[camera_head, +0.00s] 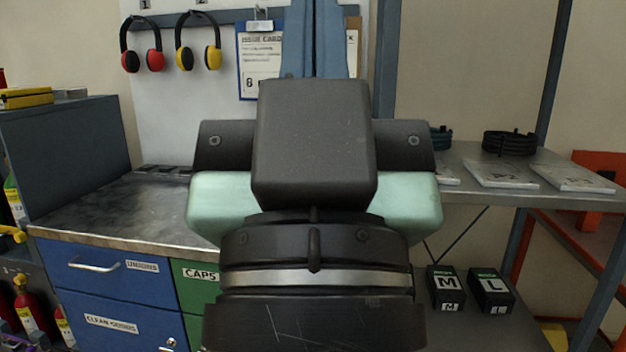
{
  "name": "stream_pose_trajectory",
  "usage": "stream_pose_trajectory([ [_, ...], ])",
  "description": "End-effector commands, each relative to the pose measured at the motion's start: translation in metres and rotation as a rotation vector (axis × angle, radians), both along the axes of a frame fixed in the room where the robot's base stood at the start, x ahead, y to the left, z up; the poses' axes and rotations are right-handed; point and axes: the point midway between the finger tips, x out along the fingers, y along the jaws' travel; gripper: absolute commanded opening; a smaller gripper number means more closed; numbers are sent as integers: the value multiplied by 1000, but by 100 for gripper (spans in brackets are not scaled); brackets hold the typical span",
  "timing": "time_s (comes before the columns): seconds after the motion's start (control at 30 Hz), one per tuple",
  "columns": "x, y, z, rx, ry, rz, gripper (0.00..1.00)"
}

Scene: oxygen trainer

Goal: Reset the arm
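My gripper (314,145) fills the middle of the view, seen from behind, with its dark body, pale green side parts and my black wrist with a silver band below it.
A metal-topped bench (100,213) with blue and green drawers stands at left. Ear muffs (142,45) and a clipboard (261,68) hang behind. A grey shelf (465,160) at right holds cards and a black coil (509,143); black boxes (490,290) stand below. Blue strips (314,40) show above my gripper.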

Motion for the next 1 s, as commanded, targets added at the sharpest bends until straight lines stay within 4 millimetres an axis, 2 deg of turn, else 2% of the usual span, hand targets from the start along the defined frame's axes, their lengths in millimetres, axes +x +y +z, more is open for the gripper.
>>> stream_pose_trajectory([
  [0.03, 0, 0, 31, 0, 0, 1, 0],
  [0.6, 0, 1, 203, 1, 0, 5, 0],
  [0.8, 1, 1, 244, 1, 0, 5, 0],
  [1.0, 1, 1, 256, 0, 0, 6, 0],
])
